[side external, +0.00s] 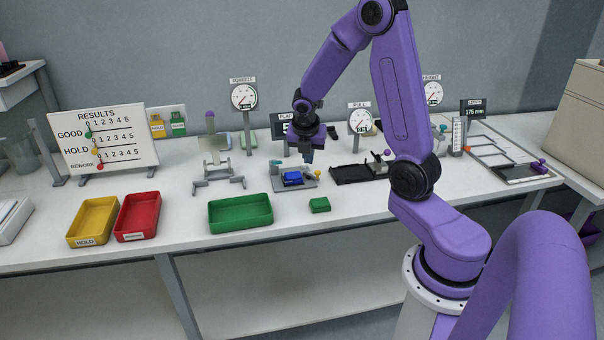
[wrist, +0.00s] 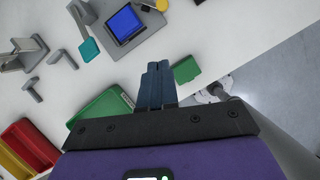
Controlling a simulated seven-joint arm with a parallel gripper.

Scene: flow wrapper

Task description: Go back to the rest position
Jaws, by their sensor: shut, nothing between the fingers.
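My gripper (side external: 308,155) hangs above the white bench, a little above and behind the small grey fixture (side external: 277,184) that holds a blue block (side external: 292,178). In the wrist view its two dark fingers (wrist: 156,68) are together, with nothing seen between them. The blue block also shows in the wrist view (wrist: 126,24), ahead of the fingers and apart from them. I cannot tell the exact height of the fingers over the bench.
A green tray (side external: 240,225), a red tray (side external: 137,230) and a yellow tray (side external: 93,236) stand along the bench front. A small green block (side external: 319,205) lies near the fixture. Dial gauges (side external: 244,97) and a results board (side external: 103,139) stand behind. A black tray (side external: 352,174) lies right of the fixture.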

